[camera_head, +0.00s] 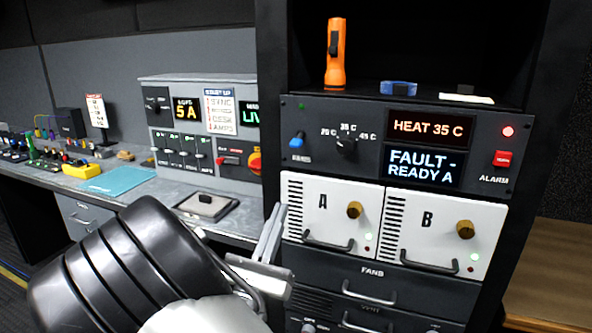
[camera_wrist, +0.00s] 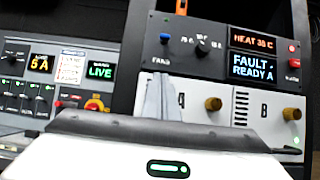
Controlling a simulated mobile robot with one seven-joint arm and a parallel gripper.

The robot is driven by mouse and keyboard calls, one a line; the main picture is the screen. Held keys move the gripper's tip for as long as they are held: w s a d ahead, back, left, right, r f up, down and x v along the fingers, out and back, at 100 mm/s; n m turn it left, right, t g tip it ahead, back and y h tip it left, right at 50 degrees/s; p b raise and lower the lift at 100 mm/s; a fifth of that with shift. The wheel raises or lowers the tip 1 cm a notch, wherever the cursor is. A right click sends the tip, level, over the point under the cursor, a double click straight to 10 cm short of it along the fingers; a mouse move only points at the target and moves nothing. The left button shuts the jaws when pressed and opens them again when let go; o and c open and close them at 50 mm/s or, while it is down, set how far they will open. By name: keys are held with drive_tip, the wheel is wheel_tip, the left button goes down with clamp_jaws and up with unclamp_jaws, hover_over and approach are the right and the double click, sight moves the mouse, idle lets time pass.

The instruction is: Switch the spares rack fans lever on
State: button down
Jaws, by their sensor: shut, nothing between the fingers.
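The fans lever (camera_head: 297,141) is a small blue-tipped toggle at the left of the dark control panel (camera_head: 370,178) in the rack, above a small label. Its blue tip seems to point downward, though it is small in view. It also shows in the wrist view (camera_wrist: 164,39), with its label below. My gripper (camera_head: 278,213) is shut and empty, fingers pointing up, in front of the rack's left edge. It is below the lever and apart from it. In the wrist view my fingers (camera_wrist: 163,83) rise below the lever and cover part of unit A.
White units A (camera_head: 323,228) and B (camera_head: 427,243) with handles and brass knobs sit under the panel. A rotary knob (camera_head: 346,146) and red alarm switch (camera_head: 502,158) share the panel. An orange flashlight (camera_head: 336,60) stands on the shelf above. A cluttered desk (camera_head: 230,222) lies left.

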sight(298, 140)
drive_tip(key=shift+w+r, duration=0.1)
drive_tip(key=x, duration=1)
drive_tip(key=shift+d+r+b, duration=0.1)
drive_tip(key=shift+r+b, duration=0.05)
drive_tip(key=shift+b, duration=0.2)
drive_tip(key=r, duration=0.1)
drive_tip(key=s+r, duration=0.1)
drive_tip(key=r, duration=0.1)
drive_tip(key=shift+s+a+r, duration=0.15)
drive_tip(key=shift+s+a, duration=0.05)
drive_tip(key=shift+a, duration=0.1)
drive_tip(key=shift+s+r+g+p, duration=0.15)
drive_tip(key=shift+r+g+p, duration=0.15)
drive_tip(key=shift+p, duration=0.9)
drive_tip(key=shift+r+g+p, duration=0.15)
drive_tip(key=shift+g+p, duration=0.15)
drive_tip(key=shift+p, duration=0.4)
